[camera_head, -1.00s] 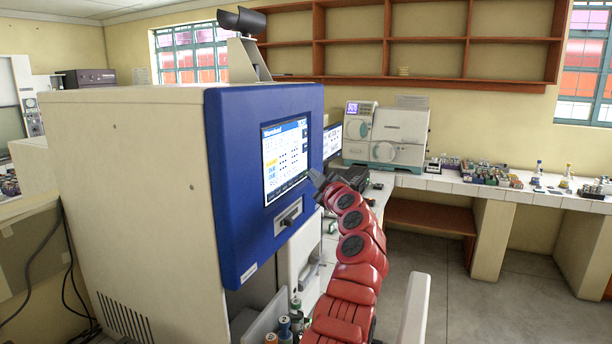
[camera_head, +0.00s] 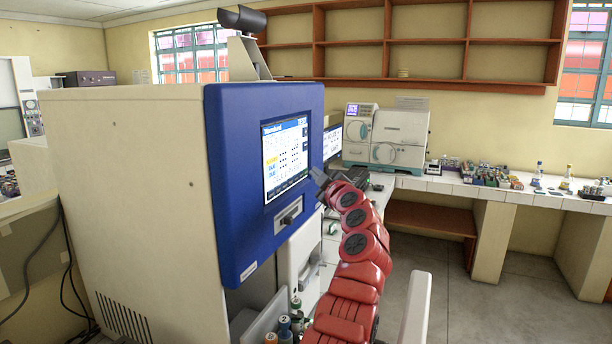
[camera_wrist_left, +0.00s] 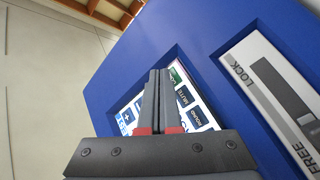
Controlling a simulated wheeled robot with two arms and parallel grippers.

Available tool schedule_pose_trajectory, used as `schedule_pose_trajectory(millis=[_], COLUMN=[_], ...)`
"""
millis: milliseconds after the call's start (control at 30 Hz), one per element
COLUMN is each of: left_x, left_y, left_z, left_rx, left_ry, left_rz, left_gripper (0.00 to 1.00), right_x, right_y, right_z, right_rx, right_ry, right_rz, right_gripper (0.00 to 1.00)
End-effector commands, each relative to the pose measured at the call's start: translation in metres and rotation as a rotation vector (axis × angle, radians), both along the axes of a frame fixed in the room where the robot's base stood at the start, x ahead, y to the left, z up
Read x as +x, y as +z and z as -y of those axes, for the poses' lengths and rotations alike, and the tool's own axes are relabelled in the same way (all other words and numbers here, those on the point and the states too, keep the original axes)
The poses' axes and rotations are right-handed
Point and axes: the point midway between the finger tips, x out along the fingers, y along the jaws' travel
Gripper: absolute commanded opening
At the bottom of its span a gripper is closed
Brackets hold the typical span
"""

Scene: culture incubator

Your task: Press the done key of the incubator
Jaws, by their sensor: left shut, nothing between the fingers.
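The incubator (camera_head: 130,190) is a large beige cabinet with a blue front (camera_head: 237,200); its blue front also fills much of the left wrist view (camera_wrist_left: 255,45). A lit screen (camera_head: 285,160) is set into the front. In the left wrist view the screen (camera_wrist_left: 127,117) shows beside the fingers, with labelled keys along its edge, one of them a MUTE key (camera_wrist_left: 184,97). I cannot make out which key is the done key. My left gripper (camera_head: 317,175) is shut and empty, its tips (camera_wrist_left: 159,72) in front of the screen's key edge. Contact cannot be told. The fingers hide part of the screen.
Below the screen is a LOCK/FREE slider panel (camera_head: 288,216), close to the right of the fingers in the left wrist view (camera_wrist_left: 270,95). Coloured bottles (camera_head: 285,328) stand low beside the incubator. A white bench (camera_head: 450,186) with instruments runs along the back wall.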

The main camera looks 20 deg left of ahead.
Motion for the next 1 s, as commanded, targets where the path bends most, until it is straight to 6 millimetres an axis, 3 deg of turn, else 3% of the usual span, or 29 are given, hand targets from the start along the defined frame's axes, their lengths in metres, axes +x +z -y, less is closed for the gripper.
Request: schedule_pose_trajectory(millis=[433,1000], left_x=[0.0,-0.002], left_y=[-0.001,-0.002], left_z=[0.007,0.054], left_rx=[0.0,-0.001], left_ry=[-0.001,-0.001], left_rz=[-0.001,-0.002], left_gripper=[0.0,0.0], right_x=[0.0,0.0], right_y=[-0.004,-0.009], right_z=[0.0,0.0], right_rx=[0.0,0.0], right_ry=[0.0,0.0], right_rz=[0.0,0.0], right_gripper=[0.65,0.65])
